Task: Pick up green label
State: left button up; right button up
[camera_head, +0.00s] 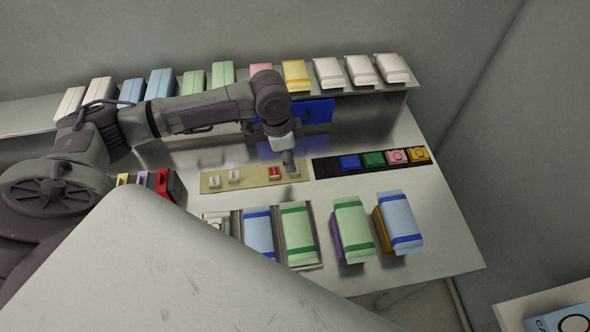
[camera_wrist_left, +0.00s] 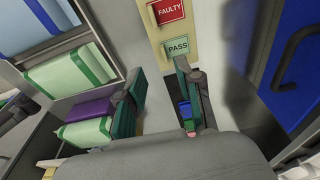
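The green label (camera_head: 373,159) lies in a black tray (camera_head: 326,168) on the table, between a blue label (camera_head: 350,162) and a pink label (camera_head: 396,156). A yellow label (camera_head: 418,154) is at the tray's right end. My left gripper (camera_head: 289,163) is above the table, left of the tray and apart from the green label. In the left wrist view the left gripper (camera_wrist_left: 160,70) has its fingers spread with nothing between them. Small blue and green patches (camera_wrist_left: 189,125) show at its right finger, partly hidden. My right gripper is not in view.
A beige strip (camera_head: 255,177) with signs, including red FAULTY (camera_wrist_left: 167,11) and green PASS (camera_wrist_left: 177,46), lies left of the tray. Green and blue packages (camera_head: 352,228) stand in front. A shelf (camera_head: 350,88) with several packages runs behind. The table's right side is clear.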

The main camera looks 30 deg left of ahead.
aim_at(295, 173)
pick_arm(q)
jog(key=shift+w+d+f, duration=0.1)
jog(key=shift+f, duration=0.55)
jog(key=shift+w+f, duration=0.2)
jog(key=shift+f, duration=0.35)
jog(key=f, duration=0.1)
jog(key=f+p, duration=0.1)
jog(key=f, duration=0.2)
jog(key=shift+w+d+f, duration=0.3)
jog(key=shift+w+d, duration=0.1)
jog(key=shift+c, duration=0.5)
grip_shut()
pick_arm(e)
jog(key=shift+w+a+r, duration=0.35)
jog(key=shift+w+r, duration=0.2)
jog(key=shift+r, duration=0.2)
